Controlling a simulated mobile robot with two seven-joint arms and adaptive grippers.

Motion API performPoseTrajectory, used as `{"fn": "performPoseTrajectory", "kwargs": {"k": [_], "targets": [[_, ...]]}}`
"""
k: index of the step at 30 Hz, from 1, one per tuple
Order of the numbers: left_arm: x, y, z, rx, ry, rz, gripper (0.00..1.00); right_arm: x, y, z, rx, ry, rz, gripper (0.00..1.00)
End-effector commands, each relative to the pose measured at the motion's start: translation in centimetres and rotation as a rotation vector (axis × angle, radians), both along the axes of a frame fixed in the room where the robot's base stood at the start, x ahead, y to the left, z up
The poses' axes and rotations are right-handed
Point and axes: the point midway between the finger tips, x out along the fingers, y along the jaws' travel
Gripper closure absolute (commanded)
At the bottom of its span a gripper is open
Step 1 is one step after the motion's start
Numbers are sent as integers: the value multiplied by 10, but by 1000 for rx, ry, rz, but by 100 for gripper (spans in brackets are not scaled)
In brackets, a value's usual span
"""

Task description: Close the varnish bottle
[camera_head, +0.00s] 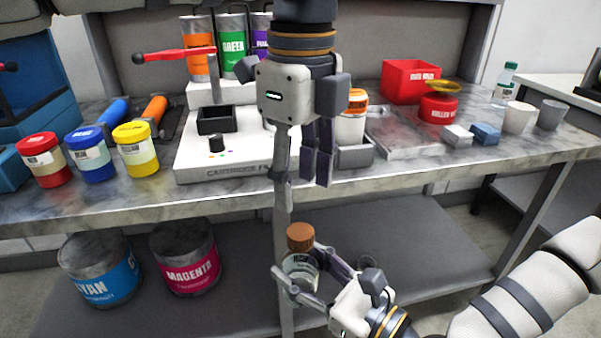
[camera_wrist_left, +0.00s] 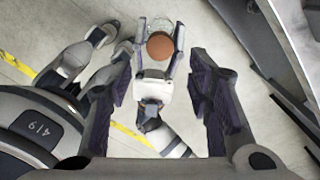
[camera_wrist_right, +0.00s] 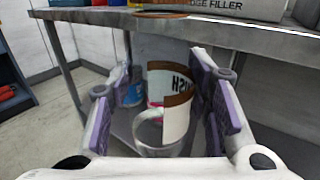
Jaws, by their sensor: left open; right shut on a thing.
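The varnish bottle (camera_head: 299,268) is a clear jar with a brown cap (camera_head: 300,236) on top. My right gripper (camera_head: 297,262) is shut around the bottle's body and holds it roughly upright in front of the bench. In the right wrist view the bottle (camera_wrist_right: 178,118) shows a brown and white label between the fingers. My left gripper (camera_head: 303,192) is open and empty, pointing down above the cap, with a gap between them. In the left wrist view the cap (camera_wrist_left: 160,46) lies between the open fingers, seen from above. I cannot tell how tightly the cap sits.
The bench's front edge (camera_head: 120,205) is just behind both grippers. The cartridge filler (camera_head: 230,155) and red, blue and yellow jars (camera_head: 135,150) stand on the bench. Cyan and magenta cans (camera_head: 187,258) stand on the lower shelf (camera_head: 420,245). A red bin (camera_head: 408,80) stands farther right.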

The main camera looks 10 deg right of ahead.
Motion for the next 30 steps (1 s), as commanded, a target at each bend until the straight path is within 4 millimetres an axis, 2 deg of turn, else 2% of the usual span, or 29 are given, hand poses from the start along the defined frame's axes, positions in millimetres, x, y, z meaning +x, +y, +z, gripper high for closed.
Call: {"fn": "performPoseTrajectory", "kwargs": {"k": [12,24,30], "targets": [[0,0,-4,0,0,33,54,0,0,0,1,-1,0,100],[0,0,-66,-1,1,32,54,0,0,0,1,-1,0,100],[0,0,-79,-1,-1,33,54,0,0,0,1,-1,0,100]]}}
